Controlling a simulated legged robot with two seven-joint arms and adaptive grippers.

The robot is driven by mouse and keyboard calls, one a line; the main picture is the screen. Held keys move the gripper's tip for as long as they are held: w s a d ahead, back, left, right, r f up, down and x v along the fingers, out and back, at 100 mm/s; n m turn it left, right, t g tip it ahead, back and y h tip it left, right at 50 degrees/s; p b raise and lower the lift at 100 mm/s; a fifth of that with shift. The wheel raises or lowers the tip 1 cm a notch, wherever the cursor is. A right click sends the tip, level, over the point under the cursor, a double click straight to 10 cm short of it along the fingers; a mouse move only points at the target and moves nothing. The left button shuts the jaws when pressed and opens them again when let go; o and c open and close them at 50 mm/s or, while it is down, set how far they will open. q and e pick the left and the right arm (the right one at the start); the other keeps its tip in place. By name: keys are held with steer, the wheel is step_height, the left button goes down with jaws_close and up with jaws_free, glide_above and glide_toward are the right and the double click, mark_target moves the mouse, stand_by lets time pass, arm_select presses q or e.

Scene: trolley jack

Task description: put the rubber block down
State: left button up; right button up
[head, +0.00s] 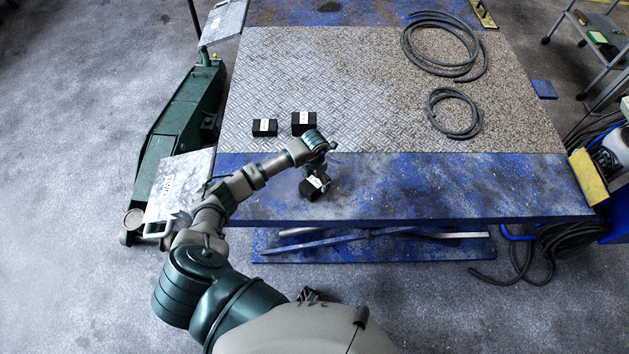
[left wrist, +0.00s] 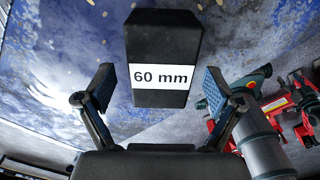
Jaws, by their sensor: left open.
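A black rubber block (head: 308,190) with a white label stands at the blue front strip of the lift table (head: 430,185). In the left wrist view the block (left wrist: 162,45) reads "60 mm" and shows centred between the two finger pads. My left gripper (head: 318,182) is open at the block, partly covering it in the head view. In the left wrist view the open fingers (left wrist: 158,90) stand on both sides of it, with a visible gap at each side.
Two more black blocks, one left (head: 265,127) and one right (head: 303,122), sit on the metal tread plate (head: 330,75). Coiled hoses (head: 453,112) lie to the right. A green trolley jack (head: 180,120) stands on the floor left of the table. The blue strip right of my gripper is clear.

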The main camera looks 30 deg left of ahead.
mark_target(315, 181)
arm_select(q)
step_height(315, 181, up, 11)
steer(key=shift+f, duration=0.2)
stand_by(0.3)
steer(key=shift+d, duration=0.1)
